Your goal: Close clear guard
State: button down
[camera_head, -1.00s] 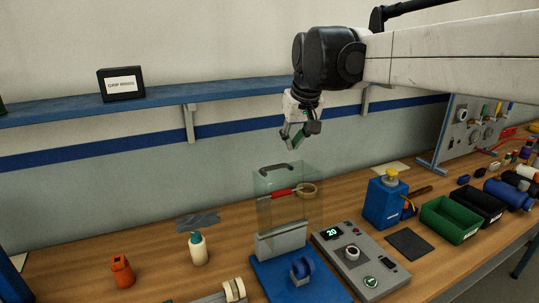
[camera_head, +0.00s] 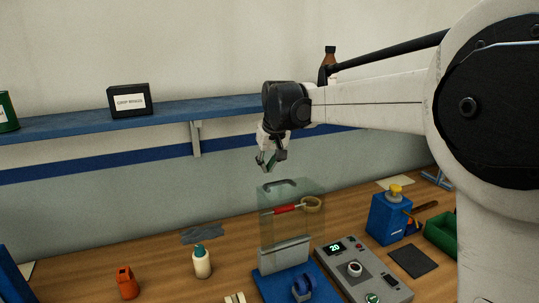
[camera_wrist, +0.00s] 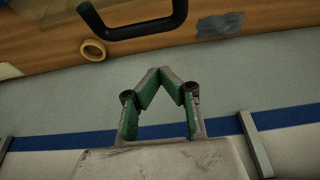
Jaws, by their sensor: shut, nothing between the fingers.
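The clear guard (camera_head: 283,229) stands upright at the back of a blue base plate (camera_head: 277,285), behind a blue fixture (camera_head: 303,287). Its black handle (camera_head: 281,185) is on its top edge and shows large in the wrist view (camera_wrist: 135,29). My gripper (camera_head: 268,168) is shut and empty just above and behind the handle, slightly to its left, without touching it. In the wrist view, my gripper's green-padded fingers (camera_wrist: 161,74) meet at their tips, apart from the handle.
A grey control box (camera_head: 366,270) with a lit "20" display stands right of the base. A white bottle (camera_head: 202,263) and an orange item (camera_head: 126,283) stand left. A tape roll (camera_head: 312,203) is behind the guard. A blue shelf (camera_head: 100,125) runs along the wall.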

jog(key=s+f, duration=0.1)
jog(key=s+d+f+p, duration=0.1)
jog(key=s, duration=0.1)
jog(key=shift+d+f, duration=0.1)
jog(key=shift+d, duration=0.05)
dwell(0.4)
jog(key=shift+s+d, duration=0.1)
